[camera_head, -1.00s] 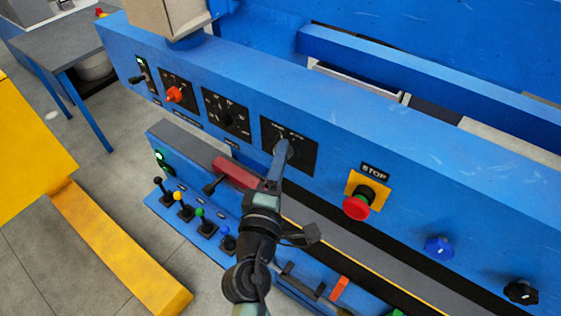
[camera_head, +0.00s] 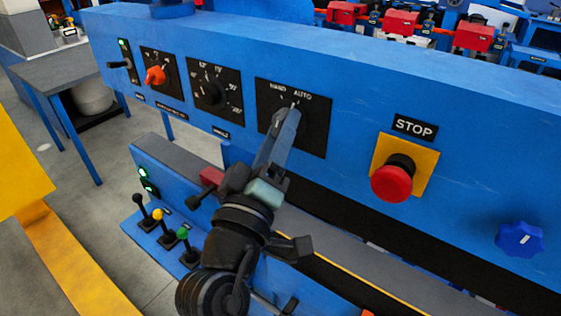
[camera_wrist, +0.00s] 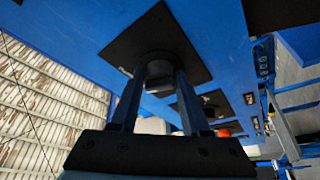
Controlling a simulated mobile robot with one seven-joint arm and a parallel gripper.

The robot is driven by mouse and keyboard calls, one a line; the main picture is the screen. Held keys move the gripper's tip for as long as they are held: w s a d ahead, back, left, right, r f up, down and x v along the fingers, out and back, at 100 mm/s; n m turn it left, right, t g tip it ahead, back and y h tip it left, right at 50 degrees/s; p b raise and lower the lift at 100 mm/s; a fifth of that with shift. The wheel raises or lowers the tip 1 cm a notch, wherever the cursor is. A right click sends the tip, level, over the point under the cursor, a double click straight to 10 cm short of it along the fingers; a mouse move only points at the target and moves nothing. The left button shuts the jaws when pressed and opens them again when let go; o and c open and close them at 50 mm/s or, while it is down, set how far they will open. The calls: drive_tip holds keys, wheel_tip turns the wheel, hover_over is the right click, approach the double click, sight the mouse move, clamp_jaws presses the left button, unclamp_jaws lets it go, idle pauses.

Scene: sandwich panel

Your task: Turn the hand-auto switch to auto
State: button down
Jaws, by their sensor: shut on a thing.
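The hand-auto switch's black plate (camera_head: 315,133) is on the front of the blue panel, with HAND at its upper left and AUTO at its upper right. My gripper (camera_head: 288,117) reaches up to the plate and covers most of the knob. In the wrist view, my two fingers (camera_wrist: 160,80) are on either side of the round black knob (camera_wrist: 158,62) and shut on it. A short white mark shows at the fingertips, below the AUTO label. The knob's exact angle is hard to tell.
A red STOP button (camera_head: 391,183) on a yellow plate is right of the switch. A black dial (camera_head: 211,93) and an orange switch (camera_head: 155,76) are to its left. Several small levers (camera_head: 158,216) stand below. A blue knob (camera_head: 519,239) is at far right.

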drive_tip(key=shift+f+m+h+b, duration=0.25)
drive_tip(key=shift+m+h+b, duration=0.15)
drive_tip(key=shift+m+b, duration=0.65)
drive_tip(key=shift+a+r+b, duration=0.1)
drive_tip(key=shift+r+b, duration=0.1)
drive_tip(key=shift+b, duration=0.4)
drive_tip(key=shift+c, duration=2)
unclamp_jaws()
drive_tip(key=b+v, duration=0.2)
drive_tip(key=v, duration=1.1)
drive_tip(key=shift+b, duration=0.4)
drive_tip(key=shift+w+f, duration=0.1)
